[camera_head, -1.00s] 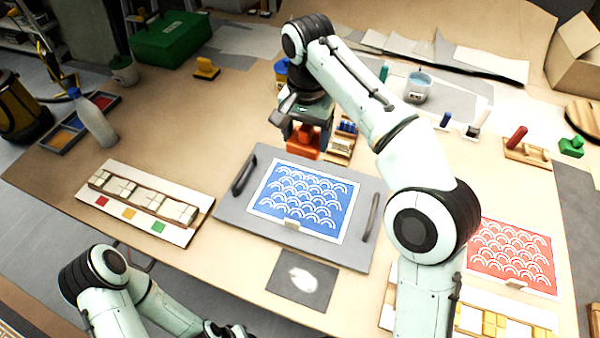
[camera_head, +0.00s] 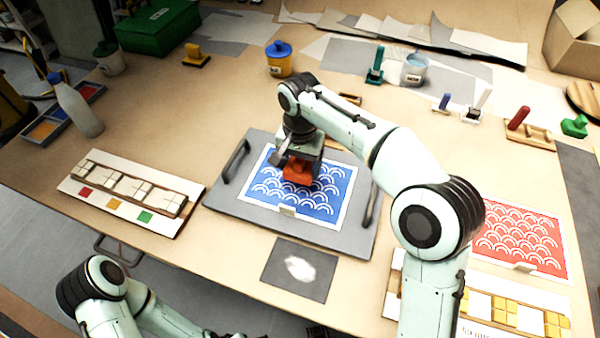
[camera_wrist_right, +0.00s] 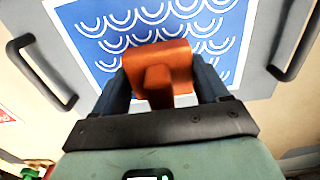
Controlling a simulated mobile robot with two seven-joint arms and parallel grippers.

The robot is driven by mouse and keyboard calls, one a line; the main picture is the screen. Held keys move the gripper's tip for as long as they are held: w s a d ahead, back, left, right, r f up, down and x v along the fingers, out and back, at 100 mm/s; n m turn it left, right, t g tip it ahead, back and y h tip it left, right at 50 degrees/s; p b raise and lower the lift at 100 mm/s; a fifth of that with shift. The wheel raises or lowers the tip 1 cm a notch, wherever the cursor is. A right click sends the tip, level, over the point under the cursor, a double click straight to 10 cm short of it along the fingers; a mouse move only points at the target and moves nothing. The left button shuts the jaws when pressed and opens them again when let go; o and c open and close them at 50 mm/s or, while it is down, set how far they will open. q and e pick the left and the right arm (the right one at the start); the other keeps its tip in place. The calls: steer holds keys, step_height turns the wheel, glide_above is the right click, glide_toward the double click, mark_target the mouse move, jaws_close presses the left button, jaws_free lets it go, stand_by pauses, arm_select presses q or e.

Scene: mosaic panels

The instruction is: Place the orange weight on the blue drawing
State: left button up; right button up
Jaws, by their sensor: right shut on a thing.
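The orange weight (camera_head: 298,172) is over the upper middle of the blue drawing (camera_head: 316,205), which lies on a grey board with two dark handles (camera_head: 235,215). My right gripper (camera_head: 300,163) is shut on the weight from above. In the right wrist view the weight (camera_wrist_right: 158,68) sits between the two fingers, with the blue drawing (camera_wrist_right: 110,25) behind it. I cannot tell whether the weight touches the drawing. Part of the drawing is hidden by the gripper and weight. My left arm is low at the left; its gripper is barely visible at the bottom edge (camera_head: 222,334).
A red drawing (camera_head: 518,240) lies at the right. A tile strip (camera_head: 130,190) lies at the left, and a dark square with a white patch (camera_head: 300,268) is in front of the board. A blue-lidded yellow jar (camera_head: 279,60) and a green stamp (camera_head: 375,66) stand behind.

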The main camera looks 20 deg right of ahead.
mark_target(300, 173)
steer(key=shift+f+b, duration=0.3)
steer(key=shift+f, duration=1.35)
steer(key=shift+f, duration=0.15)
steer(key=o, duration=1.5)
step_height(300, 173, up, 12)
steer(key=p, duration=0.3)
